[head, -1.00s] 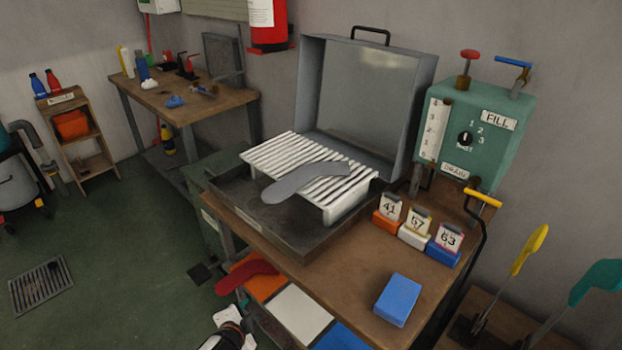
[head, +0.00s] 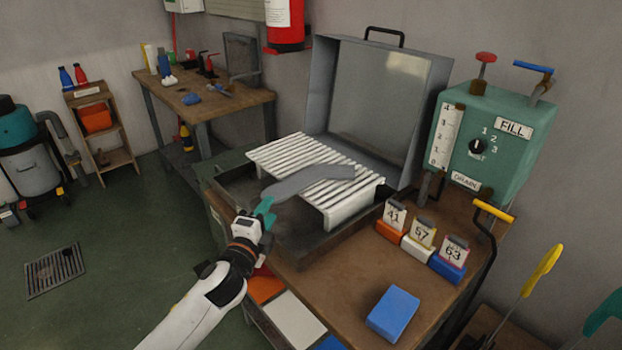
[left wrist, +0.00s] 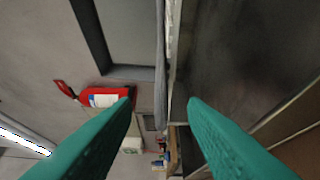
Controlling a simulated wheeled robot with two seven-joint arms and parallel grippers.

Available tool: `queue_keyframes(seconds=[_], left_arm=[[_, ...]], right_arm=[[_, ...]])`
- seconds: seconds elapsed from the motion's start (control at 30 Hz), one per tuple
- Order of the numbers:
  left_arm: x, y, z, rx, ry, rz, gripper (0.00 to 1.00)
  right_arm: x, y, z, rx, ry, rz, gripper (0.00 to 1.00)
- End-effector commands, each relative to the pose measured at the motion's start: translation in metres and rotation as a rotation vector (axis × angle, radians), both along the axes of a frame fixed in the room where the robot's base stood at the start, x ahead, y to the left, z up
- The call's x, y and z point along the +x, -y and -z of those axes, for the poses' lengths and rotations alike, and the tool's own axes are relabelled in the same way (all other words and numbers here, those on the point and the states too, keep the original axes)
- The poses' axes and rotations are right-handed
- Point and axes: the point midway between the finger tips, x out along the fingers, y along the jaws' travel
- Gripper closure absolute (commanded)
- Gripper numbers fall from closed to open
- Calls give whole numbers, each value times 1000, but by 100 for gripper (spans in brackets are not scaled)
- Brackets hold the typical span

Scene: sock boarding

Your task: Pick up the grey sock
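The grey sock (head: 312,181) lies flat across the white slatted rack (head: 335,212), its near left end hanging out past the rack's left edge. In the left wrist view the sock (left wrist: 160,65) shows edge-on as a thin grey strip beyond and between the fingers. My left gripper (head: 265,208), with teal fingers, is just off the sock's overhanging end. The head view does not settle whether a finger touches the sock. My right gripper is not in view.
The rack stands in a dark tray with a raised grey lid (head: 382,100) behind. Numbered blocks (head: 420,238), a blue block (head: 393,312) and a green fill box (head: 485,140) are to the right.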

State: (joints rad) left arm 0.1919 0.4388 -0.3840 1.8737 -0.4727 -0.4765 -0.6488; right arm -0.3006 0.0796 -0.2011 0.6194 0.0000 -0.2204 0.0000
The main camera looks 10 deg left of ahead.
Motion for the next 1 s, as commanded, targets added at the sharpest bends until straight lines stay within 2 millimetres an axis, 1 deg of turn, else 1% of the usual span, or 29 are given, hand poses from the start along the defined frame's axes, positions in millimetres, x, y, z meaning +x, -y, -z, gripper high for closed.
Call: queue_keyframes(seconds=[0.03,0.1,0.2,0.37,0.63,0.77,0.97,1.0], left_arm=[[10,1,-1,-1,1,-1,61],[21,3,-1,-2,0,0,61],[32,3,0,-2,-1,0,61],[42,4,0,-3,-2,0,61],[81,4,1,-4,-2,0,61],[88,5,1,-3,-2,1,61],[88,5,1,-3,-2,1,61],[88,5,1,-3,-2,1,65]], right_arm=[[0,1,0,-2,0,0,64],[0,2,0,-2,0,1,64],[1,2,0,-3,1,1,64],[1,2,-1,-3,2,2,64],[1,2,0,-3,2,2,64],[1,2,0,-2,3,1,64],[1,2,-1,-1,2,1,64],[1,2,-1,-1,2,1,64]])
